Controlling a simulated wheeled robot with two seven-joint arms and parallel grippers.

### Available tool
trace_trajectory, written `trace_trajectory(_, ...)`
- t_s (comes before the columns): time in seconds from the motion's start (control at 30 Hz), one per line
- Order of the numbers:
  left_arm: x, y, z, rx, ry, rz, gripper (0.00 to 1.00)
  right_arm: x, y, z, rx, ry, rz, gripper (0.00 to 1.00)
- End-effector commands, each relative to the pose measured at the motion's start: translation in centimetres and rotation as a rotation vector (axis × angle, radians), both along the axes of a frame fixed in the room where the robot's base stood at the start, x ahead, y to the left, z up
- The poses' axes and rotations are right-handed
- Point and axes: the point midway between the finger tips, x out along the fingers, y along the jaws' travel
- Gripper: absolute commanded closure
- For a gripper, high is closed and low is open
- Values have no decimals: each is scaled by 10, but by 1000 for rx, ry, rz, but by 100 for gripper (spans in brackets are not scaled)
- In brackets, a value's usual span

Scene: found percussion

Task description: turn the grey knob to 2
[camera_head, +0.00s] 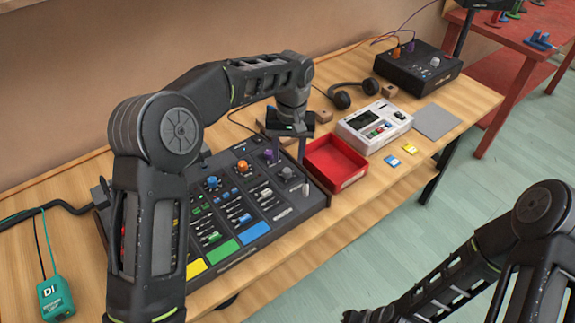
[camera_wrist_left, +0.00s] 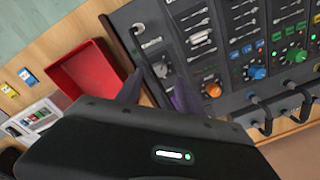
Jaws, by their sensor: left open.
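A black mixer panel (camera_head: 225,256) lies on the wooden table. A small grey knob (camera_head: 287,172) sits near its right end, and it also shows in the left wrist view (camera_wrist_left: 137,28). My left gripper (camera_head: 289,154) is open, pointing down over the right end of the panel, close to the grey knob. No contact with the knob shows. In the left wrist view the fingers are partly hidden behind the dark gripper body. My right arm enters at the lower right, with its gripper out of frame.
Purple (camera_head: 268,155), orange (camera_head: 243,166) and blue (camera_head: 212,181) knobs stand left of the grey one. A red tray (camera_head: 334,180) lies right of the panel, then a white device (camera_head: 364,138). A black box (camera_head: 410,78) with another pale knob (camera_head: 435,61) stands farther back.

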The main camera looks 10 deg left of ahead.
Motion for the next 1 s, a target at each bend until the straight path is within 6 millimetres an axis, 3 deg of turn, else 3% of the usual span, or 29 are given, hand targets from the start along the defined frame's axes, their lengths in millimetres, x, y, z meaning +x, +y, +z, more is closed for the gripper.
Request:
trace_trajectory(0.3,-1,2,-43,0,3,1,56,-1,0,7,-2,3,-1,100)
trace_trajectory(0.63,-1,2,-48,0,1,1,56,-1,0,7,-3,3,-1,100)
trace_trajectory(1.0,-1,2,-48,0,1,1,85,-1,0,7,-3,3,-1,100)
